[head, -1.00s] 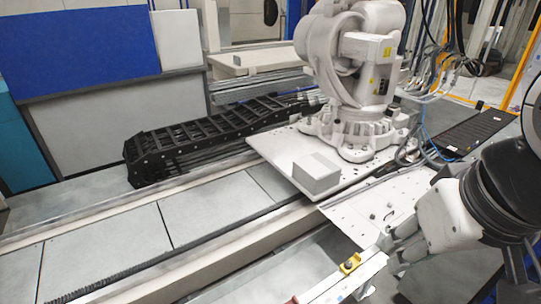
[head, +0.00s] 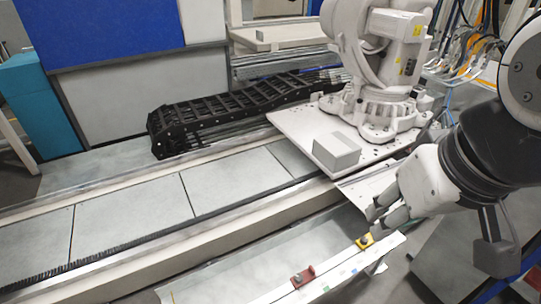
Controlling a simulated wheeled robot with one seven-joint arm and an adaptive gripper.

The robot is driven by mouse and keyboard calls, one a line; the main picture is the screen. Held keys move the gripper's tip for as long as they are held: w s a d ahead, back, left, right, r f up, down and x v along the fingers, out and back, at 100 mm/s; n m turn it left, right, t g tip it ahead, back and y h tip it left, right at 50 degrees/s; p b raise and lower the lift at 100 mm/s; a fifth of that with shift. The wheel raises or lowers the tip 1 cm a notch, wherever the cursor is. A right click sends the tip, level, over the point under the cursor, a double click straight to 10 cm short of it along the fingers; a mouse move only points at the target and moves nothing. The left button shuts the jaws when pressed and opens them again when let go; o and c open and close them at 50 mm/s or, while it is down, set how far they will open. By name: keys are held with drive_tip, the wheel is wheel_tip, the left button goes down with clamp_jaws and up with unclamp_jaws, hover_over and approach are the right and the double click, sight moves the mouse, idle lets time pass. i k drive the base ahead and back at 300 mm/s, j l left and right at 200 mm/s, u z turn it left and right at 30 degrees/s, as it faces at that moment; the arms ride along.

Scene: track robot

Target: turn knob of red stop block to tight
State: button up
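The red stop block (head: 303,277) sits on the white rail (head: 335,268) near the bottom of the head view. A small dark round part, perhaps its knob, shows on it, but its setting is too small to read. A yellow block (head: 365,241) sits on the same rail, farther up and to the right. My gripper (head: 372,219) comes in from the right and is just above the yellow block in the picture, up and right of the red block. Its two grey fingers look apart with nothing between them. It is not touching the red block.
A large white robot arm (head: 385,70) stands on a carriage plate with a light grey box (head: 336,151). A black cable chain (head: 235,112) lies behind the long track (head: 130,222). The space above the red block looks clear.

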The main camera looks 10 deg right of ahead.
sight(299, 279)
drive_tip(key=k+l+u, duration=0.1)
drive_tip(key=l, duration=0.15)
drive_tip(key=k+l+u, duration=0.15)
drive_tip(key=k+l, duration=0.1)
drive_tip(key=k, duration=0.45)
drive_tip(key=i+l+u, duration=0.1)
drive_tip(key=l, duration=0.2)
drive_tip(key=i+l+u, duration=0.25)
drive_tip(key=l, duration=0.3)
drive_tip(key=i+l+u, duration=0.15)
drive_tip(key=l, duration=0.2)
drive_tip(key=i, duration=0.05)
